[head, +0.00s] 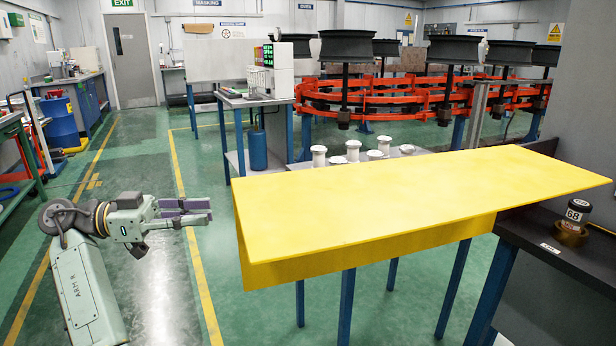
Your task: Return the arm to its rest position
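My gripper (207,212) is at the left of the head view, held out level above the green floor and pointing right. Its two purple-grey finger pads are a little apart, one above the other, with a narrow gap and nothing visible between them. The fingertips are to the left of the near left corner of the yellow tabletop (400,205) and look apart from it. My pale green arm (85,290) rises from the bottom left to the gripper.
The yellow top is bare. A dark bench (540,235) at right holds a black-and-brass piece (573,218) marked 68. White spools (353,150) stand behind the yellow top. A red-orange conveyor (400,98) carries dark wheels. Green floor (150,190) left of the table is clear.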

